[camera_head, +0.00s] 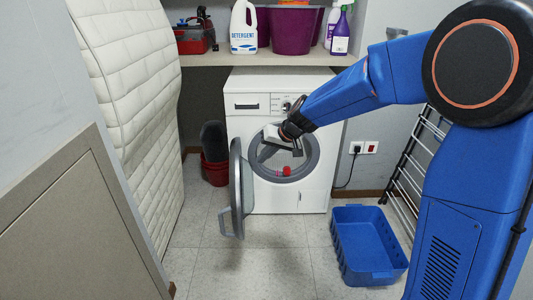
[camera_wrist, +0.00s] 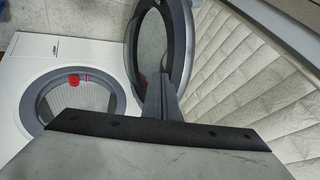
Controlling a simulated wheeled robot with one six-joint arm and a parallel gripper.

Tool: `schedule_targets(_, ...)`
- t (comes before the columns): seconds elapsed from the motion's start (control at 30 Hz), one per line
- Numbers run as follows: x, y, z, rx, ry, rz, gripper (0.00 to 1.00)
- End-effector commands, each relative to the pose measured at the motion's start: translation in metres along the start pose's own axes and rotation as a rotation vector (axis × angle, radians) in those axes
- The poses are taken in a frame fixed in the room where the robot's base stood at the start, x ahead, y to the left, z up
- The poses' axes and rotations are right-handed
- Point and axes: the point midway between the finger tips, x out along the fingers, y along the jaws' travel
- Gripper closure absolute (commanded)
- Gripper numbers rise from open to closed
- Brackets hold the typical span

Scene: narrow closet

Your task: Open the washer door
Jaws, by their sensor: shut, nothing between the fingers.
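The white washer (camera_head: 262,104) stands against the back wall under a shelf. Its round door (camera_head: 237,190) is swung wide open to the left, roughly edge-on in the head view, so the drum opening (camera_head: 256,168) is exposed. The door also shows in the wrist view (camera_wrist: 178,30), beyond my gripper. A small red item (camera_head: 286,171) lies inside the drum and also shows in the wrist view (camera_wrist: 73,82). My gripper (camera_head: 282,150) is shut and empty, in front of the opening and to the right of the door. In the wrist view my gripper's finger (camera_wrist: 165,98) overlaps the door's lower part; contact cannot be told.
A blue basket (camera_head: 368,272) sits on the floor at right, near a drying rack (camera_head: 402,175). A quilted mattress (camera_head: 132,90) leans along the left wall. A red bucket (camera_head: 215,172) stands left of the washer. The floor before the washer is clear.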

Motion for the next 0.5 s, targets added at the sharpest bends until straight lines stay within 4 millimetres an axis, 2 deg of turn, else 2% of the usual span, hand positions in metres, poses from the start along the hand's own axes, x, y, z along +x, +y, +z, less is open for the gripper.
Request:
schedule_targets(0.03,0.011,0.000,0.001,0.002,-0.003,-0.001,1.00)
schedule_targets(0.27,0.050,0.000,0.001,0.000,-0.003,0.000,1.00)
schedule_targets(0.5,0.062,-0.028,0.000,-0.001,0.000,-0.001,1.00)
